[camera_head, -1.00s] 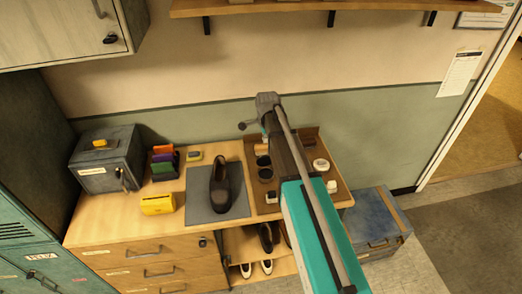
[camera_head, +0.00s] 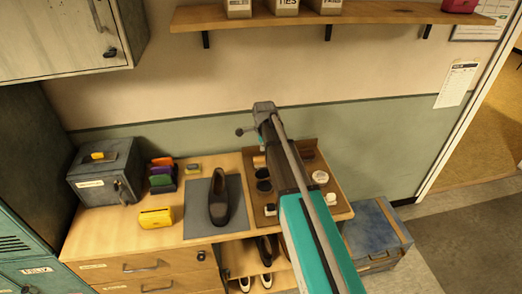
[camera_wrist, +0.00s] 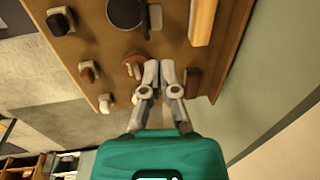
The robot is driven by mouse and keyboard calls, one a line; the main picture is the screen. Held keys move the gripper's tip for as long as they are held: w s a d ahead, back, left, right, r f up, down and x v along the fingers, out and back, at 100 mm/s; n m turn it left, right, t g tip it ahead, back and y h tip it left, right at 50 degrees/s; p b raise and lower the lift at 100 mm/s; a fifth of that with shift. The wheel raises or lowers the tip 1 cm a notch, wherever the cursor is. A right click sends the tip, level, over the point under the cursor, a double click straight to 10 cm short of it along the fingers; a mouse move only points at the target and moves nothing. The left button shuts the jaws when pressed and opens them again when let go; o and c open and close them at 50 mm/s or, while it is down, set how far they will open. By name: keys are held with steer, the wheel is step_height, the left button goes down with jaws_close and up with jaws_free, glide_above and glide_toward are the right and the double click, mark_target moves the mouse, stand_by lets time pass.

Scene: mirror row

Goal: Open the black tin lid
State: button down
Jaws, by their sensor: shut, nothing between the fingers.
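In the head view, two dark round shapes (camera_head: 264,187) lie at the left of the brown tray, beside my arm. I cannot tell which is the black tin or whether its lid is on. A dark round thing (camera_wrist: 125,12) shows at the top of the wrist view, partly cut off. My gripper (camera_wrist: 158,68) is shut and empty, its fingertips close together over the tray, apart from that dark round thing. A brown round thing (camera_wrist: 132,66) is just left of the fingertips. The gripper's fingers cannot be made out in the head view.
The brown tray (camera_head: 340,206) also holds a white round thing (camera_head: 320,177) and small blocks. A dark shoe (camera_head: 219,200) stands on a grey mat left of it. The green wall (camera_wrist: 270,80) is close on the right in the wrist view.

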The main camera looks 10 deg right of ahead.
mark_target(263, 171)
steer(key=shift+w+f+b, duration=0.35)
steer(key=shift+f+b, duration=1.75)
steer(key=shift+f, duration=0.05)
steer(key=shift+w+f+b, duration=0.3)
steer(key=shift+f+b, duration=1.75)
steer(key=shift+f, duration=0.1)
steer(key=shift+w+f+b, duration=0.35)
steer(key=shift+f+b, duration=1.75)
steer(key=shift+f, duration=0.05)
steer(key=shift+w+f+b, duration=0.2)
steer(key=shift+w, duration=0.3)
steer(key=shift+w+f+b, duration=0.2)
steer(key=shift+w, duration=0.3)
steer(key=shift+s+r, duration=0.1)
steer(key=shift+s, duration=0.1)
steer(key=shift+s+r, duration=0.15)
steer(key=shift+s, duration=0.45)
steer(key=shift+r+p, duration=0.15)
steer(key=shift+p, duration=0.3)
